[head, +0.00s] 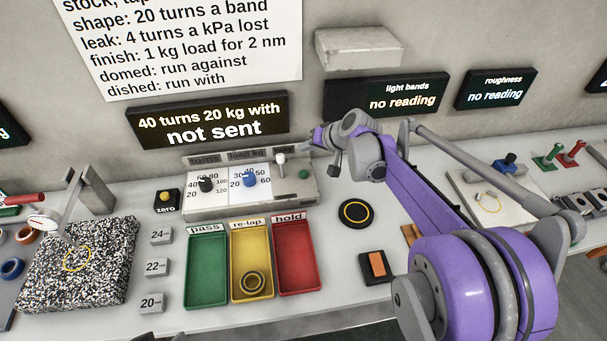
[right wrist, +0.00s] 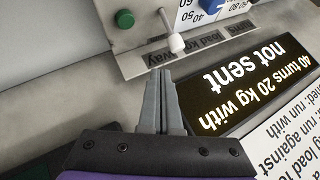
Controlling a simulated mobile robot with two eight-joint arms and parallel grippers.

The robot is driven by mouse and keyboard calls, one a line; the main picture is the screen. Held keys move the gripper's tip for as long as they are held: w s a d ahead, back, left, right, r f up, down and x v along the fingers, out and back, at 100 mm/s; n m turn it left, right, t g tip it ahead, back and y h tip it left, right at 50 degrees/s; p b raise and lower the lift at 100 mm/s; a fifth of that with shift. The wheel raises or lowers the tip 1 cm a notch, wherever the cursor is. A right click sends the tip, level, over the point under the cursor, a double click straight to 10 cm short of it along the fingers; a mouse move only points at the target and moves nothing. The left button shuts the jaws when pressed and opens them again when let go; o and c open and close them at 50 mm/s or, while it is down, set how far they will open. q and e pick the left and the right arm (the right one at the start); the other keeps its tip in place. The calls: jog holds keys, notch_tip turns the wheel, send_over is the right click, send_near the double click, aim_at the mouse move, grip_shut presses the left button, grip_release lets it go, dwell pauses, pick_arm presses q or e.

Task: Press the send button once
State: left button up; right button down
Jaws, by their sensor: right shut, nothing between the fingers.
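A small green button (head: 303,174) sits at the right end of the grey console (head: 250,205). It also shows at the top left of the right wrist view (right wrist: 125,18). I read no "send" label on it. Beside it stands a white-knobbed lever (head: 280,159), also in the right wrist view (right wrist: 176,43). My right gripper (head: 308,147) is above the back of the console, apart from the button. Its fingers (right wrist: 160,72) are shut and empty, with tips near the lever in the wrist picture. A display (head: 210,120) reads "40 turns 20 kg with not sent". My left gripper is out of view.
The console has a black knob (head: 206,184) and a blue knob (head: 249,179). A zero button box (head: 166,200) stands left of it. Green, yellow and red trays lie in front. A black disc (head: 356,213) lies to the right. The display wall is close behind.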

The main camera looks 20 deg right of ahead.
jog(key=b, duration=0.4)
send_over(306, 175)
notch_tip(306, 175, down, 6)
jog(key=shift+s+f, duration=0.1)
jog(key=shift+f+b, duration=0.3)
jog(key=shift+f, duration=0.35)
jog(key=shift+f, duration=0.1)
dwell(1.1)
jog(key=shift+f, duration=0.3)
jog(key=shift+f+b, duration=0.45)
jog(key=shift+f, duration=0.05)
dwell(0.7)
jog(key=shift+r+p, duration=0.75)
jog(key=shift+r, duration=0.2)
